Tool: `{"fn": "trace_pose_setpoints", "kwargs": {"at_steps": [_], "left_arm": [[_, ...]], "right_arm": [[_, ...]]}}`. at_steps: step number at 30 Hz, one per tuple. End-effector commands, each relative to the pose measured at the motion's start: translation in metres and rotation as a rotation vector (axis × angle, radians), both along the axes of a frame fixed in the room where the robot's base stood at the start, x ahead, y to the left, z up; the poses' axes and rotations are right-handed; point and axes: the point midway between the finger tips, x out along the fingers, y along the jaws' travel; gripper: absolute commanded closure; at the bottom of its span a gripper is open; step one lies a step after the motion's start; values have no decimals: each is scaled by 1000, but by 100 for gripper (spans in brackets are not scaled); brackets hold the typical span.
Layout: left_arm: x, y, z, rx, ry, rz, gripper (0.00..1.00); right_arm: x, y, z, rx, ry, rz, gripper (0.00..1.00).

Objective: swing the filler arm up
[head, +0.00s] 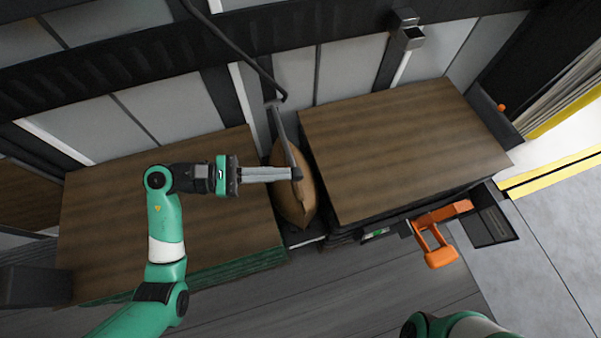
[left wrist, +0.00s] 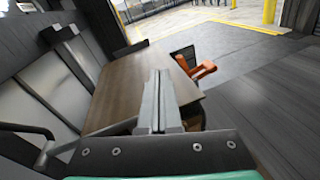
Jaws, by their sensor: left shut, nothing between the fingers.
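The filler arm (head: 284,136) is a thin grey bar that runs from the back wall down over the brown bag, with a dark knob at its front end. In the left wrist view, a grey bar (left wrist: 97,132) at the left appears to be the same arm. The brown bag (head: 285,207) is puffed up in the gap between two wood-topped stacks. My left gripper (head: 291,174) is shut, its fingertips at the knob end of the bar; I cannot tell whether they touch. The shut fingers (left wrist: 157,105) also show in the left wrist view. My right gripper is out of view.
Wood-topped stacks stand left (head: 110,215) and right (head: 400,140) of the bag. A dark hose (head: 235,48) hangs from above towards the bar. An orange handle (head: 437,240) sits beside a dark box at the right stack's front. The grey floor in front is clear.

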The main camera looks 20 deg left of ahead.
Motion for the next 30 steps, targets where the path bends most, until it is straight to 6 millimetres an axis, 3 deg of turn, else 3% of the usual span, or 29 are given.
{"fn": "trace_pose_setpoints", "kwargs": {"at_steps": [1,3,6,11,20,30], "left_arm": [[-8,17,-36,3,89,51,100],[-19,39,-71,-18,179,127,100],[-34,61,-94,-65,236,208,100],[-38,74,-97,-76,241,249,100],[-36,72,-97,-76,239,245,100],[-3,35,-108,-75,236,240,100]], "right_arm": [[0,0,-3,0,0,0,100],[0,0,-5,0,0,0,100],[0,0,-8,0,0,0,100],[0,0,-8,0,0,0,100],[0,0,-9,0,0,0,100],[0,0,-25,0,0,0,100]]}}
